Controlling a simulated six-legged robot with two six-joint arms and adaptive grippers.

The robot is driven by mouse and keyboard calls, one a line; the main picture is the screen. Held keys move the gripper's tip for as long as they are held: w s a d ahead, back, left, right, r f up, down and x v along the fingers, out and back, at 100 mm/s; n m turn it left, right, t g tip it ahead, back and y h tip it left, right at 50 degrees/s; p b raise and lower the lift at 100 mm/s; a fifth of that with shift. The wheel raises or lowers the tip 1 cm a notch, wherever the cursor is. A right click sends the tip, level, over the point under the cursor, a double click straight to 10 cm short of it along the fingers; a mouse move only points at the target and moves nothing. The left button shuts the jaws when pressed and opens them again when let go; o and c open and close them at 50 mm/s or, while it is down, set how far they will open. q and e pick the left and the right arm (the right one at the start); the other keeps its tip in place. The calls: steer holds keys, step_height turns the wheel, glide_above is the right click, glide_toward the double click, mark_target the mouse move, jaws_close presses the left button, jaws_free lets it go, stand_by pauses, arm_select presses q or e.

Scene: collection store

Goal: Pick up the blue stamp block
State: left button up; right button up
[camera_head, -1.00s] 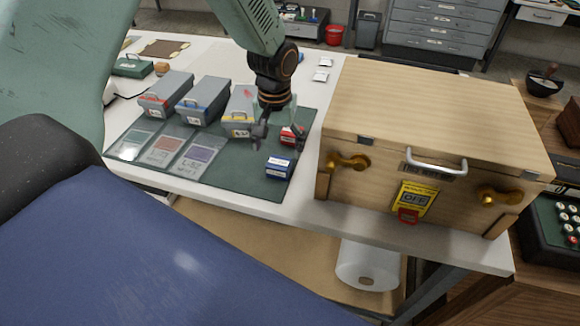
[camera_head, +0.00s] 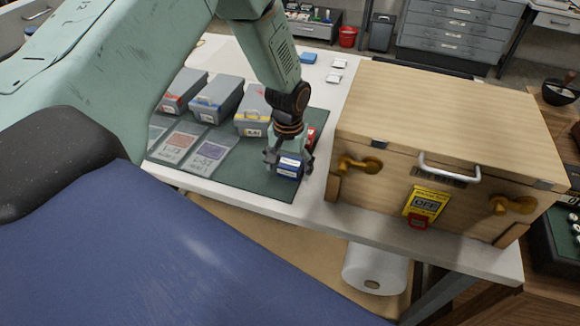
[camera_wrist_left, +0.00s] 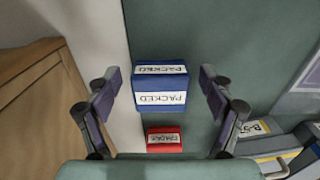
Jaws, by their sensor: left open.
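The blue stamp block (camera_head: 289,167) stands on the green mat (camera_head: 250,184) near its front right corner. In the left wrist view the blue block (camera_wrist_left: 161,86) has white "PACKED" labels and sits between the two fingers. My left gripper (camera_head: 288,160) is open, with its fingers on either side of the block. A gap shows between each finger and the block in the left wrist view (camera_wrist_left: 162,105). A red stamp block (camera_head: 311,134) stands just behind the blue one, partly hidden by the gripper; it also shows in the left wrist view (camera_wrist_left: 164,140). My right gripper is not in view.
A large wooden crate (camera_head: 440,120) with a metal handle stands close to the right of the mat. Several grey boxes (camera_head: 217,97) stand at the back of the mat. Flat sleeves (camera_head: 208,152) lie in front of them.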

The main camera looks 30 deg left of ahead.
arm_select(q)
steer(key=shift+d+r, duration=0.1)
steer(key=shift+d, duration=0.05)
steer(key=shift+c, duration=0.9)
steer(key=shift+a, duration=0.35)
steer(key=c, duration=0.4)
steer(key=shift+c, duration=0.9)
steer(key=shift+d, duration=0.3)
steer(key=c, duration=0.5)
steer(key=shift+a, duration=0.1)
steer(key=shift+a, duration=0.1)
